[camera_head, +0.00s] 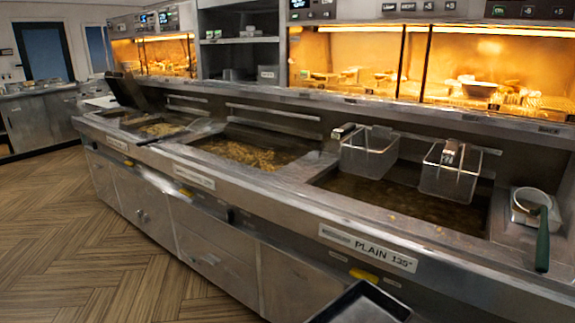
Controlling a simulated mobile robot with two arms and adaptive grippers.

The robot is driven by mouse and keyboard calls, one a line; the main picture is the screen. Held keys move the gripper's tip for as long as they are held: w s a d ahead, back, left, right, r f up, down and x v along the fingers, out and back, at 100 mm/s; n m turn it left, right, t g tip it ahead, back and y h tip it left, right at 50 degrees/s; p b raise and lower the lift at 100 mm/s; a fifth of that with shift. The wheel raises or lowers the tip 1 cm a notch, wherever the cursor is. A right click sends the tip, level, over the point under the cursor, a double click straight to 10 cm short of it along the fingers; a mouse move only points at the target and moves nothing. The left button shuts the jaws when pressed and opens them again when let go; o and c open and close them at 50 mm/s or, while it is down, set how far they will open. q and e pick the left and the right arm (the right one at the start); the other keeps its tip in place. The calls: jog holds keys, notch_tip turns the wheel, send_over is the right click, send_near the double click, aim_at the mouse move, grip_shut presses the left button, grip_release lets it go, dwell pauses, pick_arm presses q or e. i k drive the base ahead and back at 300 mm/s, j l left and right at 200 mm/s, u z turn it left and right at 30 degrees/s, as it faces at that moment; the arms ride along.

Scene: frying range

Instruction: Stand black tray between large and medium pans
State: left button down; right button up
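A black tray (362,304) shows only in part at the bottom edge, tilted, in front of the fryer. What holds or supports it is out of view. Three oil-filled pans are set in the steel range: a large one (400,200) at the right, a medium one (250,150) in the middle, and a smaller one (155,126) at the left. A steel strip of the counter (290,180) lies between the large and medium pans. Neither of my grippers shows.
Two wire baskets (370,155) (451,172) hang at the large pan's back. A round container (532,203) with a green-handled tool (542,240) stands at the right. A dark upright panel (126,90) is at the far left. The wooden floor (90,240) at left is clear.

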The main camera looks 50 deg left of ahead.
aim_at(304, 168)
jog(key=i+j+u, duration=0.15)
jog(key=u, duration=0.2)
jog(key=i+j+u, duration=0.2)
jog(key=u, duration=0.15)
jog(key=i+j+u, duration=0.35)
jog(key=k+l, duration=0.1)
